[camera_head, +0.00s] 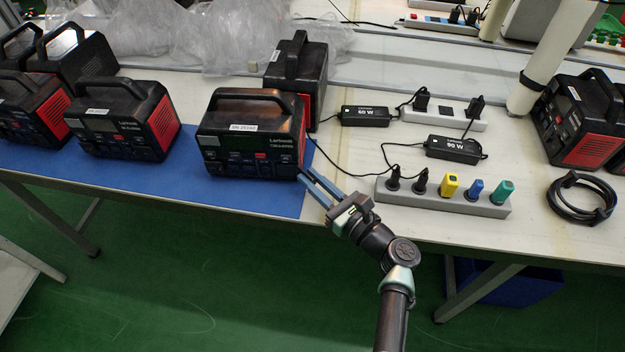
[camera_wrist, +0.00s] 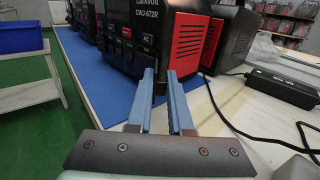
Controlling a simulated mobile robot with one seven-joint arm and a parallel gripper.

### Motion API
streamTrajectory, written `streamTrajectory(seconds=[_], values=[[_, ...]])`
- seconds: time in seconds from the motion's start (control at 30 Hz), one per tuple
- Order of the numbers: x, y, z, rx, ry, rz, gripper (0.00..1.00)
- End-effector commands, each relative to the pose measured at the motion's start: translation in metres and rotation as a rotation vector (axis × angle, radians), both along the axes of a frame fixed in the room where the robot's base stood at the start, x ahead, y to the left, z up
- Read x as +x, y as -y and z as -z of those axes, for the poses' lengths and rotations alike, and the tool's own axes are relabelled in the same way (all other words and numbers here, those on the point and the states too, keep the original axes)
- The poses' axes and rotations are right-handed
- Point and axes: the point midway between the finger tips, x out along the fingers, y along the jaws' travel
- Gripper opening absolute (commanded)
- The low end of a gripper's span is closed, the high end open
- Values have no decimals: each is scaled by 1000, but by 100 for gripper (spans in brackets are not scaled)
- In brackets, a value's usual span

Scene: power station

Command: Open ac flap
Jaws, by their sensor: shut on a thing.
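The power station (camera_head: 250,139) with the carry handle and red side vents stands upright on the blue mat, in the middle of the head view. Its front right corner also fills the upper middle of the wrist view (camera_wrist: 187,47). The AC flap (camera_wrist: 143,50) is at the lower right of its dark front, by a small AC label. My gripper (camera_head: 304,176) reaches this corner from the front right. Its blue fingers (camera_wrist: 160,76) are close together at the flap and shut on its edge. The fingertips partly hide the flap, and how far it stands out is unclear.
Other power stations stand left (camera_head: 124,120), behind (camera_head: 297,75) and far right (camera_head: 582,120). A grey power strip (camera_head: 440,199) with coloured plugs lies right of my gripper. Black adapters (camera_head: 366,116) and cables lie behind it. The table's front edge is close below.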

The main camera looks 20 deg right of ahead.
Motion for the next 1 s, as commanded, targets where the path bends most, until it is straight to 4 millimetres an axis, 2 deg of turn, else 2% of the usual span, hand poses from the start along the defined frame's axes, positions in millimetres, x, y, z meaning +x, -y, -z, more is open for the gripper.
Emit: streamTrajectory(seconds=[0.17, 0.2, 0.3, 0.67, 0.83, 1.0], values=[[0, 5, -2, 0, 2, 13, 0], [0, 5, -2, 0, 2, 13, 26], [0, 4, -1, 0, 2, 11, 44], [-3, 2, -1, 0, 1, 6, 45], [-24, 9, -1, 1, 0, 9, 45], [-61, 20, -1, 1, 0, 10, 45]])
